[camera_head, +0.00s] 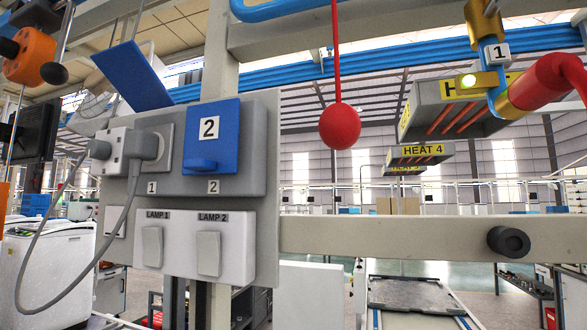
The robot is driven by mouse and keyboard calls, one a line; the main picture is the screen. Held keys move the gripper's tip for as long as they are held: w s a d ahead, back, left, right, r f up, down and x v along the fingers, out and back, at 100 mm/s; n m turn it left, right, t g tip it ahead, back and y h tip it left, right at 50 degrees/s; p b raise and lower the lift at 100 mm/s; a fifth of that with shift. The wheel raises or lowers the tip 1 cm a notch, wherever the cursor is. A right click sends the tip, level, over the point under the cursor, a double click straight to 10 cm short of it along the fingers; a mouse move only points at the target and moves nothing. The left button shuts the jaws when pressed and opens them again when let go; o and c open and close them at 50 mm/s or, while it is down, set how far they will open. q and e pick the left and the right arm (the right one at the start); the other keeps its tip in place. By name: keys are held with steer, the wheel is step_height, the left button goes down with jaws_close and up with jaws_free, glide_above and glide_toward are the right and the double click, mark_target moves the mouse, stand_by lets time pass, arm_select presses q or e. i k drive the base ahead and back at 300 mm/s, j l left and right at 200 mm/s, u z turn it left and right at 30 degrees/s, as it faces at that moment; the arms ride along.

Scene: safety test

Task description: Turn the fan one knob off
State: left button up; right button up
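No knob in the camera_head view carries a readable fan label. A round black knob (508,242) sticks out of the pale horizontal beam (400,237) at the right. It has no visible label, so I cannot tell whether it is the fan one knob, or its setting. At the upper left, an orange part (30,55) with a black end hangs near a metal rod; its kind is unclear. Neither of my grippers is in view.
A grey panel (262,180) holds a plugged-in cable (112,215), a blue cover marked 2 (212,135) and the LAMP 1 (152,247) and LAMP 2 (208,254) switches. A red ball (340,126) hangs on a cord. A red pipe handle (545,82) is upper right.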

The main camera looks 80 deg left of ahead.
mark_target(97, 149)
steer(key=u, duration=3.75)
